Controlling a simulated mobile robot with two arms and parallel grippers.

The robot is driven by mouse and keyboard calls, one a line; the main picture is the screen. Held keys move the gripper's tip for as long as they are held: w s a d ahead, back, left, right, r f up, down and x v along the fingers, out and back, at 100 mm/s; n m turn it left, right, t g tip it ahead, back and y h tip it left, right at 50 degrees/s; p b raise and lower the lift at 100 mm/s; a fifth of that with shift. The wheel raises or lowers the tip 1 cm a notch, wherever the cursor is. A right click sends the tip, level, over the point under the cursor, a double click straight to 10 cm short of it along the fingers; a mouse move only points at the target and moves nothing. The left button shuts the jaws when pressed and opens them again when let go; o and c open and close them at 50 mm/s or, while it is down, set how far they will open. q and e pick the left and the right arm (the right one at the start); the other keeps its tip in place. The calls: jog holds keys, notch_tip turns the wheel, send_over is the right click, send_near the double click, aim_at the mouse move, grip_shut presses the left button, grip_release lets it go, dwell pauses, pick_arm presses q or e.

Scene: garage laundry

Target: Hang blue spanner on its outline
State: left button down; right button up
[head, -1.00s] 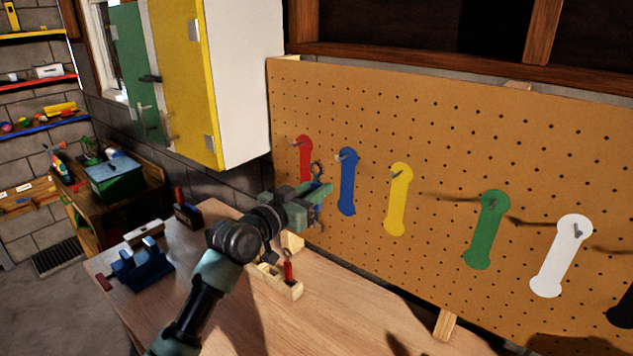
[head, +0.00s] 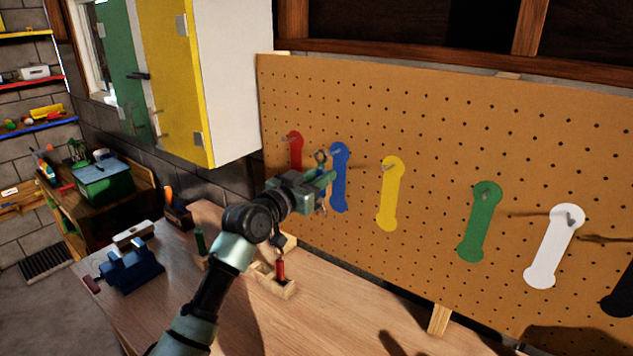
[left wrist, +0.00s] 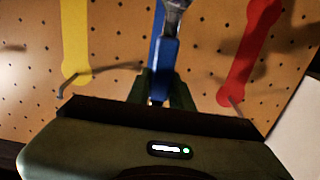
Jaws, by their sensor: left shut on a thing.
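My left gripper (head: 328,178) is shut on the blue spanner, in front of the pegboard between the red and blue outlines. The spanner's ring end (head: 320,156) sticks up above the fingers, just left of the blue outline's hook. In the left wrist view the spanner's blue handle (left wrist: 164,62) stands between the dark green fingers, with its metal part above. The blue outline (head: 340,185) has a hook near its top; part of it shows behind the spanner in the left wrist view (left wrist: 156,30). I cannot tell whether the ring touches the hook. My right gripper is not in view.
The pegboard (head: 430,135) also bears red (head: 295,150), yellow (head: 389,195), green (head: 480,222), white (head: 553,247) and black outlines with hooks. Below, the workbench (head: 340,315) holds a blue vise (head: 130,270) and a wooden block with a red-handled tool (head: 281,271).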

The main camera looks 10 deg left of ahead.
aim_at(339, 171)
pick_arm(q)
jog(key=shift+w+d+f+b, duration=0.3)
jog(key=shift+w+b, duration=0.25)
jog(key=shift+w, duration=0.15)
jog(key=shift+w+d+f+b, duration=0.15)
jog(key=shift+w+d+b, duration=0.15)
jog(key=shift+w+b, duration=0.35)
jog(key=shift+w+d+f+b, duration=0.3)
jog(key=shift+w+b, duration=0.15)
jog(key=shift+w, duration=0.3)
jog(key=c, duration=1.2)
grip_release()
jog(key=shift+o, duration=0.2)
jog(key=shift+s+f, duration=0.1)
